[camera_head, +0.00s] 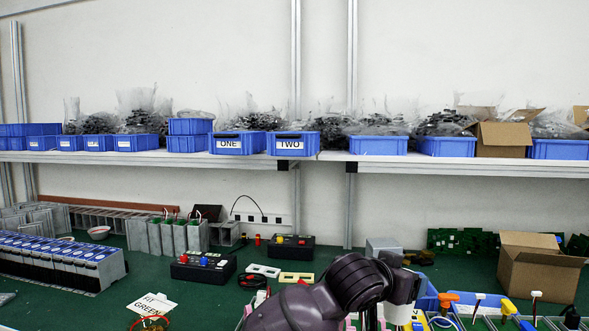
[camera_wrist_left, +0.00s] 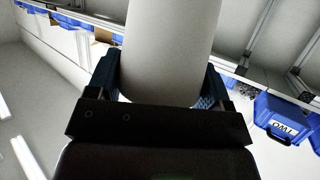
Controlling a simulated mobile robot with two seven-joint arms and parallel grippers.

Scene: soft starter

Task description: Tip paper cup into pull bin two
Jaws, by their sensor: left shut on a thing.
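A plain white paper cup (camera_wrist_left: 170,40) fills the upper middle of the left wrist view. My left gripper (camera_wrist_left: 158,88) is shut on it, with one dark finger on each side. The cup's far end is cut off by the frame and its contents are hidden. Pull bin two (camera_head: 291,143) is a blue bin labelled TWO on the shelf in the head view. It also shows upside down at the right of the left wrist view (camera_wrist_left: 280,116), apart from the cup. My right gripper is not in view.
Pull bin one (camera_head: 238,143) stands just left of bin two. Other blue bins and bagged parts line the white shelf (camera_head: 420,165). Below, the green bench holds switch boxes (camera_head: 203,265), an open carton (camera_head: 540,268) and several tools. My dark arm crosses the bottom middle.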

